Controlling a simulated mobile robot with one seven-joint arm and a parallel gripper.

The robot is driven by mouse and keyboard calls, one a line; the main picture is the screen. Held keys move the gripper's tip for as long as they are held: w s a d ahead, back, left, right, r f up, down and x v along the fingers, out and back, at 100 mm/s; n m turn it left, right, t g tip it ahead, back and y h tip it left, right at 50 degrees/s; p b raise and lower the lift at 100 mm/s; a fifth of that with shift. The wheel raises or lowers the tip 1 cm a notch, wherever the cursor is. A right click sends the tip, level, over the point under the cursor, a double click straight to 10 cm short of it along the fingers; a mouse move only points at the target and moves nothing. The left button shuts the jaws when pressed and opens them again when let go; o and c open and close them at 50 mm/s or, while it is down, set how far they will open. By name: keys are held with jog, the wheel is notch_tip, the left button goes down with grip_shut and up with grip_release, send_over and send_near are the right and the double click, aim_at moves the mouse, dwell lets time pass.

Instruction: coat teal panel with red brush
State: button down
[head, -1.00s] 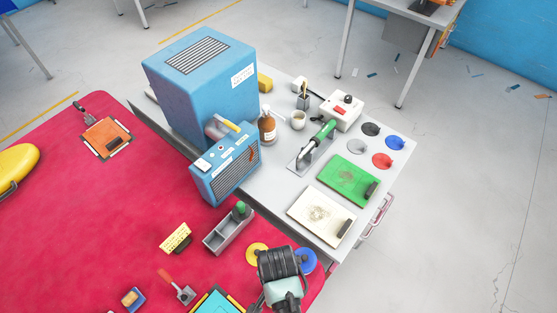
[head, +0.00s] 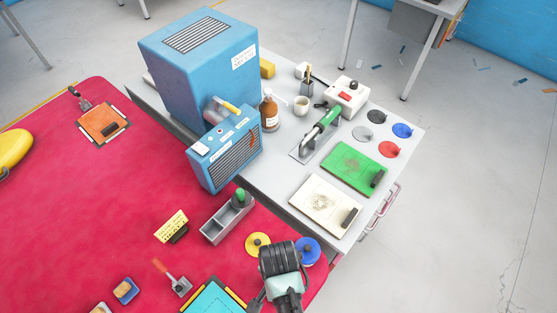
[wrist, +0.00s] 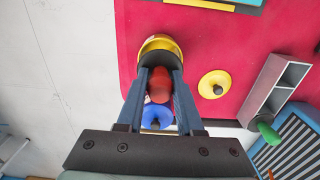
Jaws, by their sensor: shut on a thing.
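My gripper (wrist: 160,82) is shut on a red brush (wrist: 159,86), whose rounded red part shows between the fingers in the wrist view; its far end is hard to make out. A round yellow thing with a dark middle (wrist: 160,45) lies just beyond the fingertips; I cannot tell whether the brush touches it. The teal panel (head: 213,298) lies on the red mat at the bottom edge of the head view, partly cut off, with dark and yellow edging. In the head view my wrist shows right of the panel, the fingertips cut off.
The red mat (head: 100,220) also holds a yellow disc (head: 257,244), a blue disc (head: 308,250), a grey tray (head: 227,218) and a red-handled tool (head: 173,279). The grey table behind bears a blue box (head: 200,75), a blue heater-like unit (head: 225,148) and green and white panels.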

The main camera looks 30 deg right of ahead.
jog(key=shift+f+b, duration=0.35)
jog(key=shift+f, duration=0.2)
dwell(0.7)
jog(key=shift+s+f, duration=0.1)
dwell(1.3)
jog(key=shift+p, duration=0.4)
notch_tip(320, 180, up, 7)
jog(key=p, duration=0.7)
dwell(0.5)
jog(key=shift+w+a, duration=0.1)
jog(key=shift+w, duration=0.15)
jog(key=w+a+n+b, duration=0.8)
jog(key=a+n+b, duration=0.1)
jog(key=n+b, duration=0.4)
jog(key=shift+w+a+n+b, duration=0.2)
jog(key=shift+n+b, duration=0.15)
jog(key=shift+n, duration=0.15)
